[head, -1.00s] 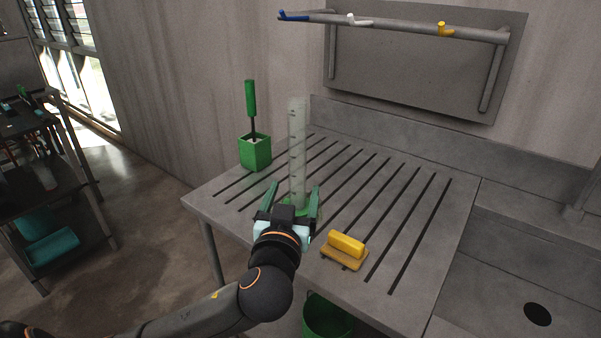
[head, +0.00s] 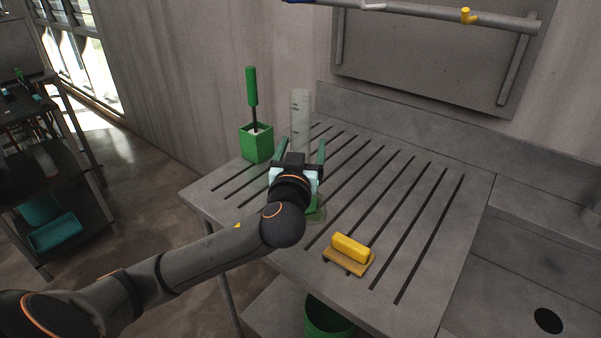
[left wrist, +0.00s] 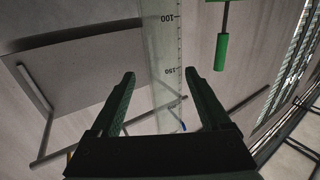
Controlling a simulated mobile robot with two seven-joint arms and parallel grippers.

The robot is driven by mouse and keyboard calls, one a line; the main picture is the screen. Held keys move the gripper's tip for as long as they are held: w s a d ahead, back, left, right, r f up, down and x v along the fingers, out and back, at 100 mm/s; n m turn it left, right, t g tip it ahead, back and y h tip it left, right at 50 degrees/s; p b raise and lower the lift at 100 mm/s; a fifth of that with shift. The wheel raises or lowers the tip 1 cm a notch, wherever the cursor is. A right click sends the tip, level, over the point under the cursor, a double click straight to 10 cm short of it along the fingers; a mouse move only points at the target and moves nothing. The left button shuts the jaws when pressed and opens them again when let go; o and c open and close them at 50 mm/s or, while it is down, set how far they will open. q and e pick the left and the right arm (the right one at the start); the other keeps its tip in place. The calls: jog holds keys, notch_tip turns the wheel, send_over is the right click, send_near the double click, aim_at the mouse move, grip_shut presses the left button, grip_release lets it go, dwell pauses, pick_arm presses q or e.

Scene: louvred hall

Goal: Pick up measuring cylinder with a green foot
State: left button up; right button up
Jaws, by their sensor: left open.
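The clear measuring cylinder (head: 300,108) stands upright on the grooved drainboard. Its green foot (head: 312,206) is mostly hidden behind my left arm. My left gripper (head: 299,152) is open, with one green finger on each side of the cylinder's tube in the head view. In the left wrist view the tube (left wrist: 162,50), with its scale marks, shows between the spread fingertips (left wrist: 160,76), with gaps to both. Whether the tube is fully between the fingers in depth is hard to tell. My right gripper is not in view.
A green holder (head: 256,146) with a green-handled brush (head: 252,86) stands left of the cylinder. A yellow scrubbing brush (head: 350,250) lies at the drainboard's (head: 400,200) front. A rail with pegs (head: 440,14) is on the wall, and a sink lies to the right. A green bin (head: 328,316) is below.

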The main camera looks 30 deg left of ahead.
pick_arm(q)
jog(key=x, duration=0.3)
jog(key=shift+w+a+r+p, duration=0.25)
jog(key=shift+a+r+p, duration=0.05)
jog(key=shift+a+p, duration=0.15)
jog(key=shift+w+a+f, duration=0.1)
jog(key=shift+w+a, duration=0.15)
jog(key=shift+w, duration=0.3)
jog(key=shift+c, duration=0.2)
grip_shut()
